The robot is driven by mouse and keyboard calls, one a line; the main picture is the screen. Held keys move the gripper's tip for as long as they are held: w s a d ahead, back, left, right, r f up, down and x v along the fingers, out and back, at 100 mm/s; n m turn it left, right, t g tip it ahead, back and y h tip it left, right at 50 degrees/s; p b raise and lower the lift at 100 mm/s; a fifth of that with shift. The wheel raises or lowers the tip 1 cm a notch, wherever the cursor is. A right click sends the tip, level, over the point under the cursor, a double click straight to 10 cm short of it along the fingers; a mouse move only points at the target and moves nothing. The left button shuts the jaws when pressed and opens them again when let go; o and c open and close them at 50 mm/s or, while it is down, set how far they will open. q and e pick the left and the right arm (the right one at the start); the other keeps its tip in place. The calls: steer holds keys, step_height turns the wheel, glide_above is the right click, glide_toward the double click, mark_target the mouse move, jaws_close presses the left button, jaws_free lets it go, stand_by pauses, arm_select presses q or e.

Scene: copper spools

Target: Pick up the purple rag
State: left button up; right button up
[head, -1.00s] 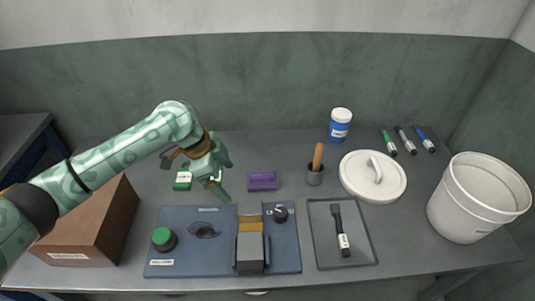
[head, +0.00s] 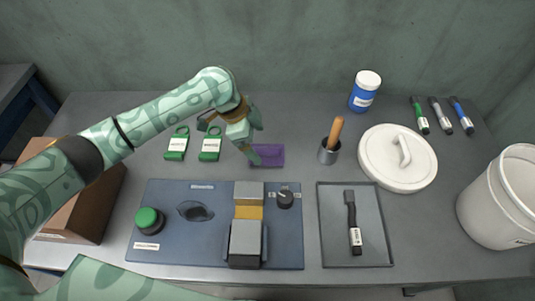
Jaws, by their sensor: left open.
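The purple rag (head: 269,154) lies folded and flat on the grey table, behind the blue panel. My left gripper (head: 253,155) is open at the rag's left end, with a fingertip over or beside its left edge. I cannot tell whether it touches the rag. Part of the rag's left side is hidden behind the gripper. My right gripper is not in view.
Two green tags (head: 210,148) lie left of the rag. The blue panel (head: 290,230) with a green button stands in front.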

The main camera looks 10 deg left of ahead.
mark_target(266, 149)
arm_select(q)
steer(key=b+x, duration=0.1)
steer(key=x, duration=0.1)
steer(key=b+x, duration=0.1)
steer(key=x, duration=0.1)
steer(key=b+x, duration=0.1)
steer(key=shift+w+d+f, duration=0.25)
steer(key=shift+w+d, duration=0.05)
steer(key=shift+d, duration=0.1)
steer(key=shift+s+r, duration=0.1)
steer(key=shift+r, duration=0.1)
steer(key=c, duration=1.1)
